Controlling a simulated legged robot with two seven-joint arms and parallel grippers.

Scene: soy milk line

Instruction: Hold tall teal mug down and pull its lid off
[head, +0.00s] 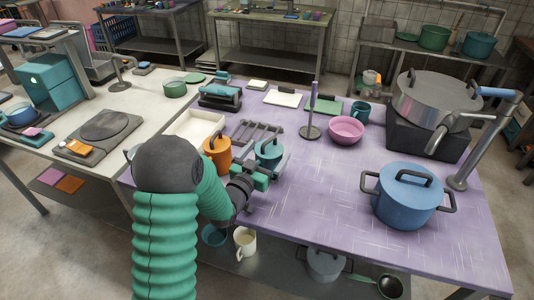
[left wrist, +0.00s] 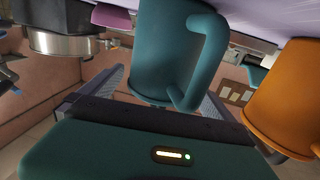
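The teal mug (head: 267,155) stands on the purple table, with a lid (head: 269,147) on top that carries a dark handle. My left gripper (head: 268,172) is at the mug's near side, fingers apart. In the left wrist view the mug (left wrist: 165,55) appears between the two spread fingers (left wrist: 168,95), its handle toward the right finger. I see gaps beside the mug, so the fingers do not look closed on it. The lid is out of sight in the wrist view. My right gripper is not in view.
An orange mug (head: 217,158) stands close left of the teal mug, and shows in the wrist view (left wrist: 285,115). A dark rack (head: 258,132) is behind. A pink bowl (head: 346,130) and blue lidded pot (head: 406,198) stand to the right. The table's front middle is clear.

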